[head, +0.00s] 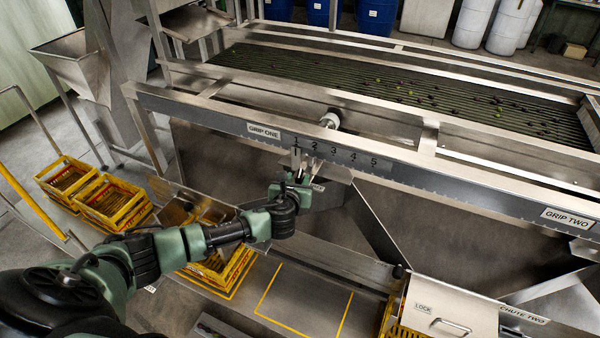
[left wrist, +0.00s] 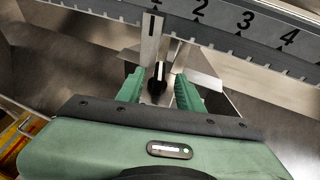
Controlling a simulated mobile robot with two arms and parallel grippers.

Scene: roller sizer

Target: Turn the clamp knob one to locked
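A black clamp knob with a white pointer mark (left wrist: 157,87) shows in the left wrist view, below the scale numbers. The pointer points roughly up in that view. My left gripper (left wrist: 159,90) has its two green fingers on either side of the knob, with small gaps showing, so it looks open around or just in front of it. In the head view my left gripper (head: 297,178) is below the number scale, right of the GRIP ONE label (head: 264,131), and hides the knob. My right gripper is not in view.
A metal rail with numbers (head: 345,155) runs just above the gripper. Yellow crates (head: 112,200) stand on the left. A LOCK-labelled box (head: 450,308) is at the lower right. The roller bed (head: 420,95) lies behind.

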